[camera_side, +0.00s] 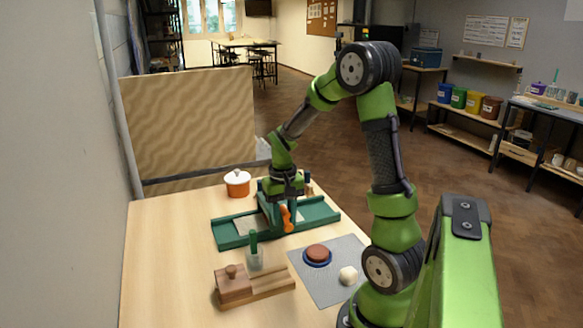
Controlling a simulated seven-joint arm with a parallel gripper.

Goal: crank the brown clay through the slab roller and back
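The slab roller (229,238) is a long green bed with an upright frame at its middle, standing on the wooden table. A pale flat patch (245,224) lies on the left part of its bed. An orange crank handle (287,217) shows on the near side of the frame. A round brown piece, seemingly the brown clay (317,251), lies on a blue dish to the right and nearer. My gripper (286,199) points down over the roller's middle, close to the crank. Its fingers are small and blend with the frame, so I cannot tell whether they hold the crank.
A grey mat (327,287) lies under the dish, with a whitish ball (348,275) on it. A wooden block on a board (256,289) and a pot with a green-handled tool (254,258) stand in front. An orange lidded pot (237,184) stands behind. The table's left side is clear.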

